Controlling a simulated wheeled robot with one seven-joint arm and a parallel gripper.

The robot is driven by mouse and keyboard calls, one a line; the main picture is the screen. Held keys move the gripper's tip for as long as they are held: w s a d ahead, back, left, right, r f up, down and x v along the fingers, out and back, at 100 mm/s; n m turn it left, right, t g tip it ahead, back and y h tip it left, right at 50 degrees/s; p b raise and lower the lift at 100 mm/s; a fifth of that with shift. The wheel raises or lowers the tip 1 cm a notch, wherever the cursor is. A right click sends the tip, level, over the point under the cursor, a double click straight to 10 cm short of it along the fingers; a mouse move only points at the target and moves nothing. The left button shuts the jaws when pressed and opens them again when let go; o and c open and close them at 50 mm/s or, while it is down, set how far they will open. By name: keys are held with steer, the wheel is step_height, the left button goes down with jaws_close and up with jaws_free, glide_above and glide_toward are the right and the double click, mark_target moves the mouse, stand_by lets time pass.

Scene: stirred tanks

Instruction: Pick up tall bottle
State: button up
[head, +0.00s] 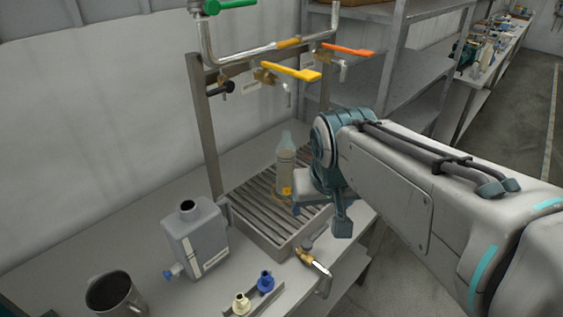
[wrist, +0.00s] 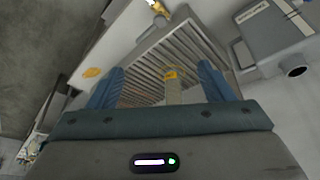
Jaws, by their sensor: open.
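The tall bottle (head: 286,168), clear and pale with a bluish top and a yellow label low on its side, stands upright on the slatted drain tray (head: 262,238) in the head view. My gripper (head: 320,212) is just right of the bottle, low over the tray. In the wrist view my gripper (wrist: 161,68) is open, with its two blue fingers apart. The bottle (wrist: 173,88) shows between them, nearer the right finger, its yellow label visible and its near part cut off by the gripper body. I cannot tell whether a finger touches it.
A grey jerrycan (head: 196,238) stands left of the tray, with a dark metal jug (head: 115,297) farther left. Blue and cream fittings (head: 265,282) and a brass valve (head: 313,262) lie in front. A pipe frame with a yellow-handled valve (head: 290,72) rises above the tray.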

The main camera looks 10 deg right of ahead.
steer(key=w+r+m+b, duration=0.1)
steer(key=w+r+b, duration=0.2)
steer(key=w, duration=0.9)
steer(key=m+t+h+b, duration=0.2)
steer(key=b, duration=0.1)
glide_toward(287, 143)
steer(key=x, duration=0.4)
steer(key=w+p+x, duration=0.1)
steer(key=x, duration=0.2)
steer(key=shift+d+r, duration=0.15)
steer(key=shift+r, duration=0.2)
steer(key=shift+a+p+x, duration=0.2)
steer(key=shift+p+x, duration=0.55)
steer(key=shift+x, duration=2)
jaws_close()
